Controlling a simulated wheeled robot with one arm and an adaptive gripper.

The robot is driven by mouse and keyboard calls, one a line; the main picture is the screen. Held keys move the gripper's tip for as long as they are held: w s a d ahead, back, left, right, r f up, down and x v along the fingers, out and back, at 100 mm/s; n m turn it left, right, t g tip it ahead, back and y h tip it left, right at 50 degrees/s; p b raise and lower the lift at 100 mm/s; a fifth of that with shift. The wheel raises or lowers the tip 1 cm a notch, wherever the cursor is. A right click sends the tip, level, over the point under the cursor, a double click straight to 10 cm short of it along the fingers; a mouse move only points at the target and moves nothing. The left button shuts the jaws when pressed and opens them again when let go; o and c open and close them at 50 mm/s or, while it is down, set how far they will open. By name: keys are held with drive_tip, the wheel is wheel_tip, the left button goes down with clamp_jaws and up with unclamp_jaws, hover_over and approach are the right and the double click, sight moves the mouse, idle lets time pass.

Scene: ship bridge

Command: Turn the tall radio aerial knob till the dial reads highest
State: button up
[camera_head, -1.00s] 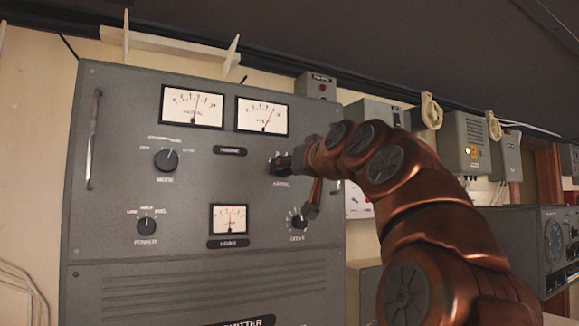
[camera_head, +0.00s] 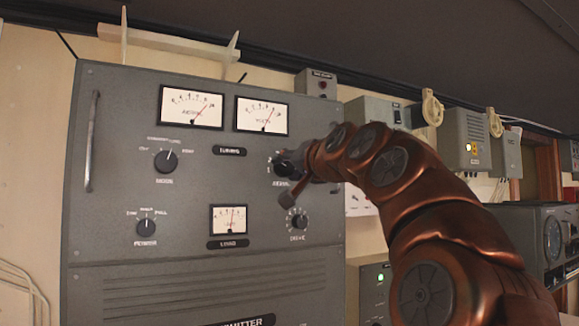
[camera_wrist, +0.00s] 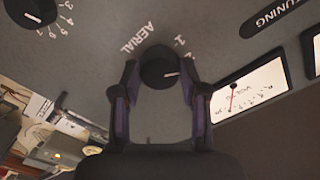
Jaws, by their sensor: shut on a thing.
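The aerial knob (camera_wrist: 158,68) is a dark round knob with a white pointer line, beside the word AERIAL on the grey transmitter panel (camera_head: 130,190). My gripper (camera_wrist: 160,75) has one finger on each side of it and is shut on it. In the head view my gripper (camera_head: 288,180) is tilted at the knob and hides most of it. The aerial dial (camera_head: 191,107) is the top left meter; its red needle leans right, toward the high end. The volts dial (camera_head: 262,115) is beside it; it also shows in the wrist view (camera_wrist: 250,90).
The drive knob (camera_head: 298,220) is just below my gripper. The mode knob (camera_head: 166,160), power knob (camera_head: 146,227) and load meter (camera_head: 229,219) are further left on the panel. A vertical handle (camera_head: 91,140) is at the left edge. Wall boxes (camera_head: 464,138) stand to the right.

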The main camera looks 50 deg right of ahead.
idle(0.3)
drive_tip(key=o, duration=1.1)
drive_tip(key=shift+o, duration=0.2)
drive_tip(key=shift+s, duration=0.1)
drive_tip(key=v, duration=1.2)
